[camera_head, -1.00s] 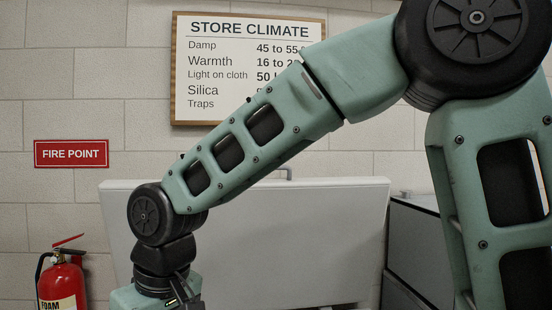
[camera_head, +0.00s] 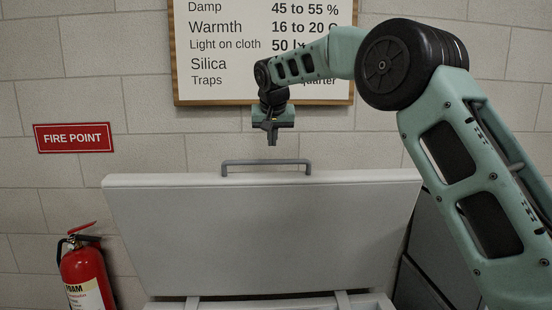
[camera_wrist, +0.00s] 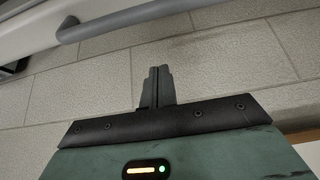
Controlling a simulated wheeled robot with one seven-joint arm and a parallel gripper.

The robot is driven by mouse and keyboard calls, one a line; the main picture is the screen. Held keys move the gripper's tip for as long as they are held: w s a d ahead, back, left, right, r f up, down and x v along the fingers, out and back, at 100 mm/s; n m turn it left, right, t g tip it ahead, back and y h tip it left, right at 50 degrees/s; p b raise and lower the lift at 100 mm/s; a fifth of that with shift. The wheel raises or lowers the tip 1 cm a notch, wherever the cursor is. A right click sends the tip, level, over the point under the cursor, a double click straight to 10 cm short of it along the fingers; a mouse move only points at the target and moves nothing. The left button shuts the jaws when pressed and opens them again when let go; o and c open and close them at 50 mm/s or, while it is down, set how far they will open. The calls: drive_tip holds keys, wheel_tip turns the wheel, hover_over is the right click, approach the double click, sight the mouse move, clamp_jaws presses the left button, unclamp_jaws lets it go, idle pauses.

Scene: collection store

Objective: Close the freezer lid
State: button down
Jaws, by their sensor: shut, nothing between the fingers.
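The white freezer lid (camera_head: 262,235) stands raised, its inner face toward me, in the head view. A grey bar handle (camera_head: 266,163) runs along its top edge, and it also shows in the wrist view (camera_wrist: 130,18) at the top. Two pale hinge arms show at the lid's lower edge, above a strip of the freezer body (camera_head: 265,303). My gripper (camera_head: 272,142) is shut and empty, pointing down just above the handle and apart from it in the picture. In the wrist view the closed fingers (camera_wrist: 156,72) are in front of the wall.
A red fire extinguisher (camera_head: 84,275) stands left of the freezer, below a red fire point sign (camera_head: 73,138). A framed climate board (camera_head: 215,60) hangs on the block wall behind my arm. Dark grey cabinets (camera_head: 420,270) stand at the right.

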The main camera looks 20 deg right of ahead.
sight(272, 172)
drive_tip(key=f+p, duration=0.1)
drive_tip(key=f, duration=0.1)
drive_tip(key=w+f+p, duration=0.1)
drive_tip(key=f+p, duration=0.2)
drive_tip(key=f, duration=0.1)
drive_tip(key=shift+w+d+f, duration=0.2)
drive_tip(key=shift+w+f, duration=0.15)
drive_tip(key=shift+f, duration=0.05)
drive_tip(key=shift+s+a+f+p, duration=0.2)
drive_tip(key=shift+s+f+p, duration=0.1)
drive_tip(key=shift+s+p, duration=0.3)
drive_tip(key=shift+f, duration=0.1)
drive_tip(key=shift+s, duration=0.1)
